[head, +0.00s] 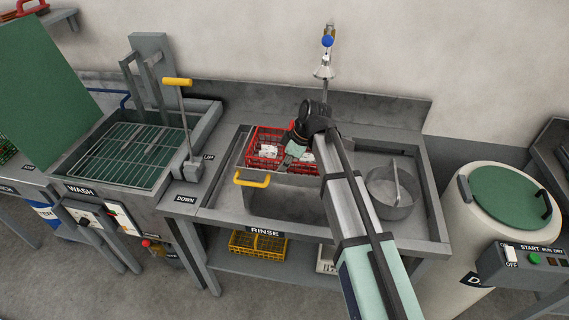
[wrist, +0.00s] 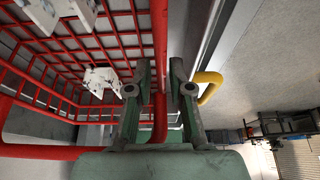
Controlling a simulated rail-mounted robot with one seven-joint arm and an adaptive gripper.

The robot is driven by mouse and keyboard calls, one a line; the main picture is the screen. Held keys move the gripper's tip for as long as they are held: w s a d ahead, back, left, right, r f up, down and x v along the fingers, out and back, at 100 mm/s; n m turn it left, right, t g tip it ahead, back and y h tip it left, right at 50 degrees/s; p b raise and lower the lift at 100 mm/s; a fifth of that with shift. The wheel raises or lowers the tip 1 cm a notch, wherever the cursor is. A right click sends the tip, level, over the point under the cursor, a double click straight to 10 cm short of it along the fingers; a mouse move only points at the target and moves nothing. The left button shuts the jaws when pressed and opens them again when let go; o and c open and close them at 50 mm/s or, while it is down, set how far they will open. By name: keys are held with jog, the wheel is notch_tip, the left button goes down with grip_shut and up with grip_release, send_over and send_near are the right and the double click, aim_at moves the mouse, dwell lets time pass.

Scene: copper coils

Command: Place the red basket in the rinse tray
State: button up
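The red basket (head: 262,133), a wire-grid crate with white pieces inside, shows in the head view at the back left of the rinse station. Its red grid (wrist: 110,40) fills the upper left of the wrist view. My gripper (head: 290,150) is at the basket's right side. In the wrist view my gripper's fingers (wrist: 161,75) are closed on either side of a red rim bar. The grey rinse tray (head: 285,203), with a yellow handle (head: 252,180), is just in front of and below the basket. I cannot tell whether the basket touches it.
A round metal pan (head: 390,205) stands right of my arm. A tap (head: 325,70) hangs behind. The wash tank (head: 130,155) with a yellow-topped lever (head: 178,82) is at left. A yellow basket (head: 258,244) sits on the lower shelf. A green-lidded drum (head: 505,195) stands at right.

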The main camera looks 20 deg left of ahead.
jog(key=shift+r, duration=0.1)
jog(key=b+v, duration=0.2)
jog(key=v, duration=1)
jog(key=shift+b, duration=0.35)
